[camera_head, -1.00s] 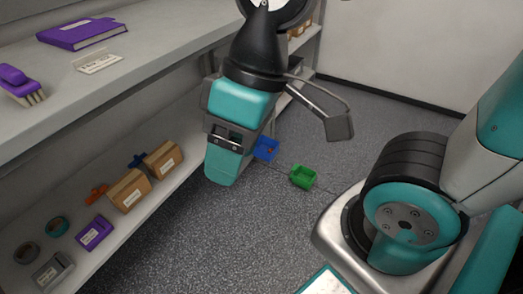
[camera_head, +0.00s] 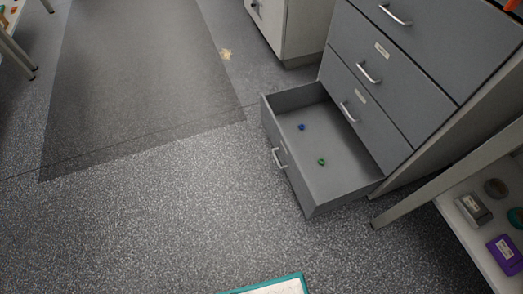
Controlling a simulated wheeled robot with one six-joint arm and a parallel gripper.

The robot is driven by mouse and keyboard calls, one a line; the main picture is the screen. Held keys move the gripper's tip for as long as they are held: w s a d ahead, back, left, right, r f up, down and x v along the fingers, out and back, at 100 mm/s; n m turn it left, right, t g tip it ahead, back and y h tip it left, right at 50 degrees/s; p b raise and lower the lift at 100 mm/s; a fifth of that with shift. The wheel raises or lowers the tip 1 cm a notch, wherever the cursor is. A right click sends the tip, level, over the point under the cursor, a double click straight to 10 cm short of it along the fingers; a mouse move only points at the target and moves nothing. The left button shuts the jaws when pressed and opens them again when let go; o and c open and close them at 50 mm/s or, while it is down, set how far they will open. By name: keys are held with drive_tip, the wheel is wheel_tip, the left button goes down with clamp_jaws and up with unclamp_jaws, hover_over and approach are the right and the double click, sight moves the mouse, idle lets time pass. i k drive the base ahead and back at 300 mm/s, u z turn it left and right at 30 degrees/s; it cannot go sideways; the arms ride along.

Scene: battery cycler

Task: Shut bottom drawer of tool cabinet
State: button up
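The grey tool cabinet (camera_head: 385,75) stands at the upper right of the head view. Its bottom drawer (camera_head: 322,182) is pulled well out over the floor, with its silver handle (camera_head: 279,158) on the front facing lower left. A small blue item (camera_head: 301,127) and a small green item (camera_head: 321,161) lie inside the drawer. The drawers above it look shut. My gripper is not in view.
A shelf unit with a purple box (camera_head: 506,253) stands at the right, close to the cabinet. Another cabinet (camera_head: 287,30) is at the top. A dark mat (camera_head: 140,80) lies at the left. The floor in front of the drawer is clear.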

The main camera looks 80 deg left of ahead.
sight(349, 172)
drive_tip(key=u, duration=2.5)
drive_tip(key=i, duration=0.9)
drive_tip(key=u, duration=0.45)
